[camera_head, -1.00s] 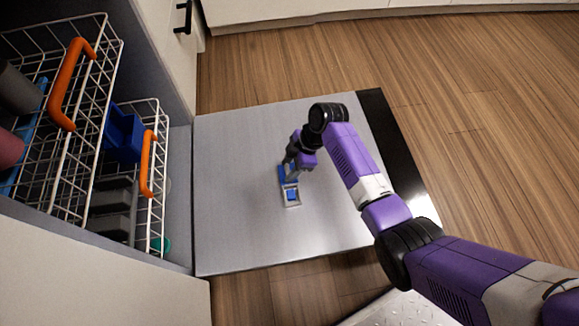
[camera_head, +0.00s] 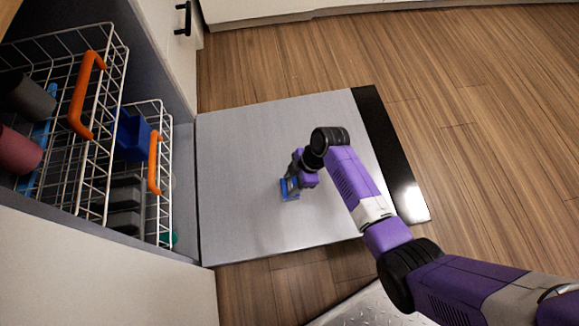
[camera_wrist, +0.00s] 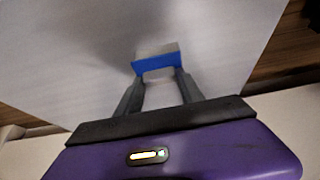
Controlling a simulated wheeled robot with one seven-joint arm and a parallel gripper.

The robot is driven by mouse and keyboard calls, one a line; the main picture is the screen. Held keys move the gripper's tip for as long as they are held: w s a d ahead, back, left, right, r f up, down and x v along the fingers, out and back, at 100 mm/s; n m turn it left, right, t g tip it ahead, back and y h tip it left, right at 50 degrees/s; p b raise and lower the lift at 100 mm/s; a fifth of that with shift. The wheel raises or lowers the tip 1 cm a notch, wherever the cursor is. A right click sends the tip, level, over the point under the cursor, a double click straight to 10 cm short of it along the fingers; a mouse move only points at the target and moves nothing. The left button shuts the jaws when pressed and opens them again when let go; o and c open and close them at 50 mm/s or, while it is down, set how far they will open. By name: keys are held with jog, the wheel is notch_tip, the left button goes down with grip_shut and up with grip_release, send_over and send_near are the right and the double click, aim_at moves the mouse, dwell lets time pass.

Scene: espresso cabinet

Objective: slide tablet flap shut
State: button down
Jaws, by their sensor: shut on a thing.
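The blue tablet flap (camera_head: 288,191) is on the inner face of the lowered dishwasher door (camera_head: 240,190). In the wrist view the blue flap (camera_wrist: 156,64) lies right at my fingertips, with a pale grey edge of the dispenser (camera_wrist: 158,47) beyond it. My gripper (camera_head: 291,182) reaches down to the flap, and its two fingers (camera_wrist: 157,77) are shut on it, with the tips at its near edge. The flap covers the place where the compartment opening was; I see no tablet. The gripper hides part of the flap in the head view.
Two wire racks with orange handles (camera_head: 86,95) hold cups and dishes inside the dishwasher at left. The door around the dispenser is bare and flat. Wooden floor (camera_head: 470,130) lies beyond the dark door edge (camera_head: 385,150).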

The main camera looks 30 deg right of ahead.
jog(key=shift+s+a, duration=0.15)
jog(key=shift+s, duration=0.3)
jog(key=c, duration=0.7)
grip_release()
jog(key=shift+r, duration=0.15)
jog(key=p+v, duration=0.4)
jog(key=v, duration=0.3)
jog(key=shift+r, duration=0.2)
